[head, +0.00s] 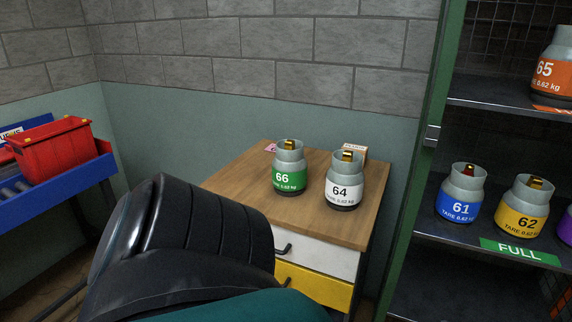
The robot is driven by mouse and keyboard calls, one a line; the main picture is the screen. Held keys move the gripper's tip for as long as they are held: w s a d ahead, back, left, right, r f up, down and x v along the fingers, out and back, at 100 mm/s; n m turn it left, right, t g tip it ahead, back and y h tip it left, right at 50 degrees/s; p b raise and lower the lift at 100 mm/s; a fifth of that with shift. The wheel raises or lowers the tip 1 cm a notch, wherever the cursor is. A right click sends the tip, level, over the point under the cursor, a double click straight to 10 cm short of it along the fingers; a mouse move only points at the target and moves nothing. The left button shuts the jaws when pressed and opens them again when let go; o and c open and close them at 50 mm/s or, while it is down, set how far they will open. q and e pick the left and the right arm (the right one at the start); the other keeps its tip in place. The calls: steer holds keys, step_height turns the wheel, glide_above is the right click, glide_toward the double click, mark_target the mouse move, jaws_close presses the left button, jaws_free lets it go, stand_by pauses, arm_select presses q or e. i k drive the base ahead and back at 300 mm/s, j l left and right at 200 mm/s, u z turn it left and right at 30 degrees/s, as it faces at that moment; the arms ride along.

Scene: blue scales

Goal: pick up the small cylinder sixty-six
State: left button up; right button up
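The small cylinder sixty-six (287,179) stands upright on the wooden top of a small cabinet (235,187). It has a grey body, a green band with a white "66", and a brass valve on top. Cylinder sixty-four (343,192), with a white band, stands upright just to its right, with a narrow gap between them. Neither of my grippers is in the head view.
A green-framed rack (437,140) on the right holds cylinders 61 (460,207), 62 (524,221) and 65 (553,85). A small box (354,151) lies behind sixty-four.

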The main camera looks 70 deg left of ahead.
mark_target(290, 166)
steer(key=u, duration=2.25)
steer(key=i+j, duration=0.25)
steer(key=j, duration=0.15)
steer(key=i+j, duration=0.25)
steer(key=j, duration=0.15)
steer(key=i+j, duration=0.2)
steer(key=j, duration=0.2)
steer(key=i+j+z, duration=0.1)
steer(key=i+j, duration=0.15)
steer(key=j, duration=0.15)
